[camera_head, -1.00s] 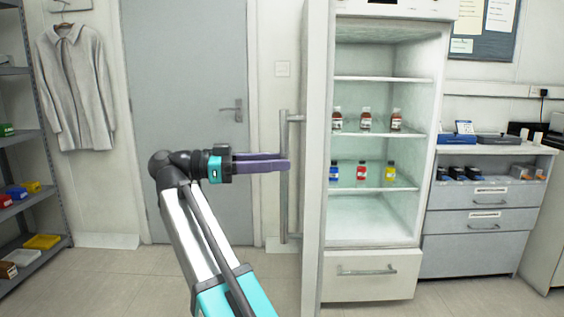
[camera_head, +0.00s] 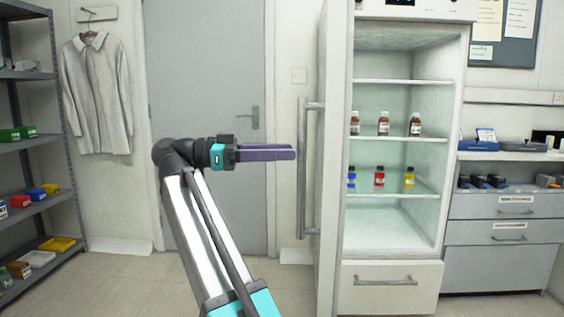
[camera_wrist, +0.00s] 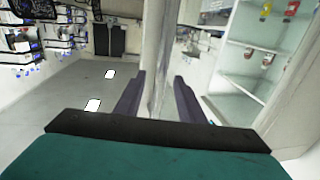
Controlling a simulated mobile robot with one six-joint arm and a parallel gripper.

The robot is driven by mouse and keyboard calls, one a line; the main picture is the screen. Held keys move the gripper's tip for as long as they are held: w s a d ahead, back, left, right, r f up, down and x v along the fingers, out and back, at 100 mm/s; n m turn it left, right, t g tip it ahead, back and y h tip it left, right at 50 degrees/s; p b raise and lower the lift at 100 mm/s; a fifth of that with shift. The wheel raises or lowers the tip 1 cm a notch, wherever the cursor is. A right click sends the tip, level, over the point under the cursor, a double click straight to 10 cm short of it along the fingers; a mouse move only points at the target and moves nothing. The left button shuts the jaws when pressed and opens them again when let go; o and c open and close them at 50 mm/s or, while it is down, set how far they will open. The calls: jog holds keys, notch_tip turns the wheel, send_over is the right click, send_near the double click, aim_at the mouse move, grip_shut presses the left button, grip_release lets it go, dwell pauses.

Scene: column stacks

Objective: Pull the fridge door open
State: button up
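The fridge (camera_head: 398,225) stands right of centre in the head view, its lit inside and shelves exposed. Its door (camera_head: 331,180) stands wide open, seen nearly edge-on, with a tall vertical bar handle (camera_head: 302,190) on its left side. My gripper (camera_head: 294,153) is level with the upper half of the handle, its tips just left of the bar with a slight gap in the picture. In the wrist view my gripper's fingers (camera_wrist: 159,80) are apart, and the pale door (camera_wrist: 157,40) runs upright beyond them. I see nothing held.
Small bottles (camera_head: 383,124) stand on the fridge shelves. A drawer unit (camera_head: 500,235) is at the right, a shelf rack (camera_head: 70,190) with coloured bins at the left. A closed grey room door (camera_head: 205,70) and a hanging coat (camera_head: 97,95) are behind. The floor (camera_head: 130,285) at left is clear.

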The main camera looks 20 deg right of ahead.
jog(key=shift+b+v, duration=0.8)
jog(key=shift+b, duration=1.85)
jog(key=shift+a+b, duration=0.2)
jog(key=shift+b, duration=0.65)
